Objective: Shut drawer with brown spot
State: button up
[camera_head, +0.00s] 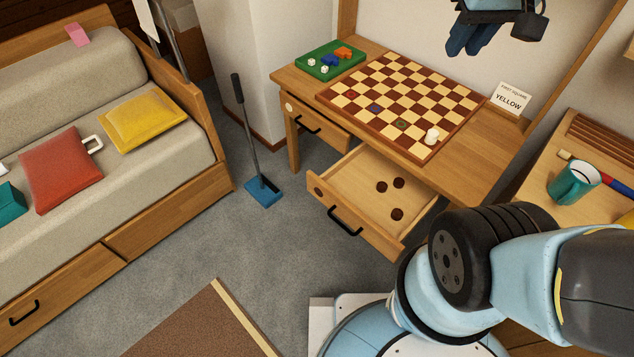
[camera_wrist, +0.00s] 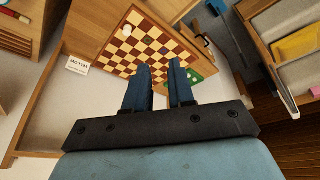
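The drawer with a brown spot (camera_head: 343,213) hangs pulled out under the desk in the head view. Its round brown spot is at the left end of its front, beside a black bar handle (camera_head: 345,222). Several dark brown discs (camera_head: 397,184) lie inside. A second desk drawer (camera_head: 322,124), with a pale spot, is to its left and looks pulled out a little. My gripper (camera_head: 468,48) is high at the top of the head view, behind the desk's board and far from the open drawer. In the wrist view my gripper (camera_wrist: 159,66) has its two blue fingers apart with nothing between them.
A checkered board (camera_head: 400,104), a green tray (camera_head: 331,60) and a card reading YELLOW (camera_head: 510,98) are on the desk. A blue-headed broom or dustpan (camera_head: 263,190) stands left of the open drawer. A sofa (camera_head: 110,190) is at left.

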jog(key=w+a+f+n+g, duration=0.1)
jog(key=w, duration=0.1)
jog(key=w+a+f+n, duration=0.1)
jog(key=w+a+f, duration=0.1)
jog(key=shift+g, duration=0.4)
grip_shut()
jog(key=w+a+f+n+g+h, duration=0.2)
jog(key=w+a+f+n+h, duration=0.15)
jog(key=a+f, duration=0.55)
jog(key=w+a+f+n+g+h, duration=0.1)
jog(key=w+a+f+n+h, duration=0.3)
jog(key=a+f, duration=0.5)
jog(key=s+a+f+n+t+h, duration=0.1)
jog(key=s+a+f+n+h, duration=0.2)
jog(key=f, duration=0.5)
jog(key=s+a+f+n+t+h, duration=0.1)
jog(key=a+f+n+t, duration=0.1)
jog(key=a+f+n, duration=0.4)
jog(key=n+t+h, duration=0.2)
jog(key=n+t, duration=0.5)
jog(key=t, duration=0.3)
send_near(317, 182)
jog(key=shift+y, duration=0.25)
jog(key=x, duration=0.7)
jog(key=shift+s+r, duration=0.15)
